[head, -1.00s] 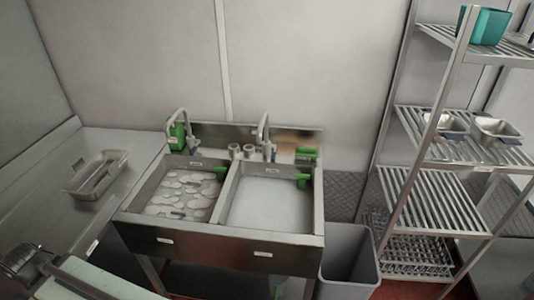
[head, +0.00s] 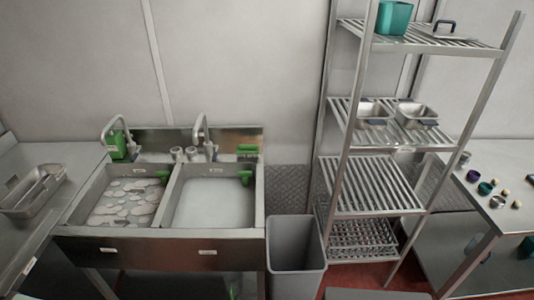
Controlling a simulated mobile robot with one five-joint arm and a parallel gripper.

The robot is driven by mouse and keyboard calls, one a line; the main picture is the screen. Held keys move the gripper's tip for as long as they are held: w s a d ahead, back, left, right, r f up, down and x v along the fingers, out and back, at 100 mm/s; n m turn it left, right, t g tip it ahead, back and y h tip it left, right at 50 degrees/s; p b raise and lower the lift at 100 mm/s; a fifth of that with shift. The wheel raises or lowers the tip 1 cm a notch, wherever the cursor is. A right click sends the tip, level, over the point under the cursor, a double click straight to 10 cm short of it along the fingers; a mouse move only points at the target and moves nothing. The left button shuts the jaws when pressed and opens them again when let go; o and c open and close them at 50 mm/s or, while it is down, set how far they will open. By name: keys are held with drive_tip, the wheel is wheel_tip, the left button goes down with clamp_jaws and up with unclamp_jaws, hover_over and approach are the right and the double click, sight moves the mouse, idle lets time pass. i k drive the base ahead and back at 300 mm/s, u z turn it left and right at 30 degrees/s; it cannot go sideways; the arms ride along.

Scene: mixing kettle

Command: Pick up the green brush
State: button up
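Several green items are at the double sink (head: 160,246). A flat green block, possibly a brush (head: 247,151), lies on the back ledge at the right. A green piece (head: 245,177) sits at the right basin's right wall, and another green piece (head: 164,176) at the left basin's right side. Their shapes are too small to tell which is the brush. A green bottle-like container (head: 117,143) stands at the back left. My gripper is not in view.
A grey bin (head: 296,258) stands right of the sink. A metal shelf rack (head: 375,187) is beyond it, with a teal container (head: 393,18) on top. A steel table (head: 510,190) with small items is at the right. A tray (head: 34,190) lies on the left counter.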

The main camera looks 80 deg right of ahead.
sight(245, 149)
drive_tip(key=k, duration=1.7)
drive_tip(key=z, duration=0.45)
drive_tip(key=i, duration=2)
